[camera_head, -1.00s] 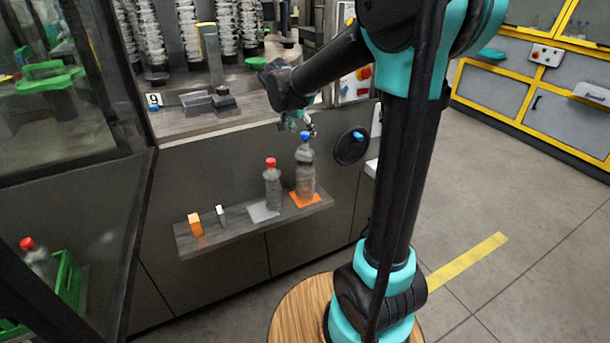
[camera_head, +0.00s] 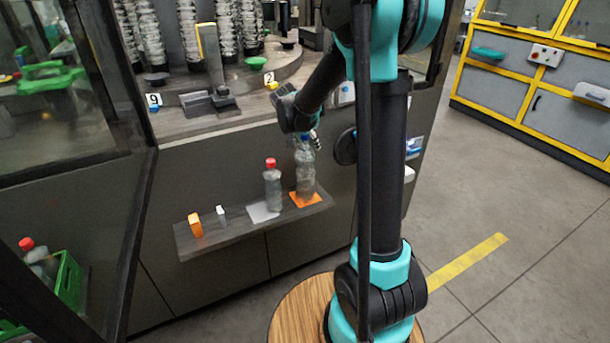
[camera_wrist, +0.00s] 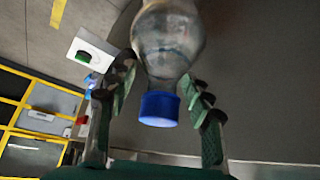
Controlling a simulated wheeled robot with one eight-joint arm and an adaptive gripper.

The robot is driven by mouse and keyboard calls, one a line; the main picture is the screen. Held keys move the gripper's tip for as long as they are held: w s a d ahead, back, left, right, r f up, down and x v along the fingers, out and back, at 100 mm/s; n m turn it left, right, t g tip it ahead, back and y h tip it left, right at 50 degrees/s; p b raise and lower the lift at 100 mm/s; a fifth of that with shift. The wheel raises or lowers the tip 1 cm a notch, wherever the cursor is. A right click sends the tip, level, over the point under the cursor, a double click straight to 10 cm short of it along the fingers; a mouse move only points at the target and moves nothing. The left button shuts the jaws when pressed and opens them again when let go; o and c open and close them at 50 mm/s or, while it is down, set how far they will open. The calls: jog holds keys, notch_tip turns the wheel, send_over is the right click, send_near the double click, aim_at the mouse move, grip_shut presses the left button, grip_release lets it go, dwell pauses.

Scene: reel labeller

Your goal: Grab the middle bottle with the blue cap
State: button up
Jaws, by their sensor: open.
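The clear bottle with the blue cap (camera_head: 305,178) stands upright on an orange square (camera_head: 310,201) at the right end of a narrow shelf. In the wrist view the bottle (camera_wrist: 166,45) appears upside down with its blue cap (camera_wrist: 159,109) between the two fingers. My gripper (camera_head: 306,141) is at the bottle's neck and cap in the head view. In the wrist view my gripper (camera_wrist: 160,92) is open, one finger on each side, with gaps beside the cap. A bottle with a red cap (camera_head: 271,186) stands to its left on a pale square (camera_head: 262,212).
The shelf (camera_head: 235,233) also carries an orange block (camera_head: 195,225) and a small white-topped item (camera_head: 221,215) at its left. The machine counter (camera_head: 190,127) is above. A green crate (camera_head: 67,282) with a red-capped bottle is at far left.

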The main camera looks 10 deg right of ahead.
jog(key=shift+c, duration=0.3)
grip_shut()
jog(key=shift+r, duration=0.15)
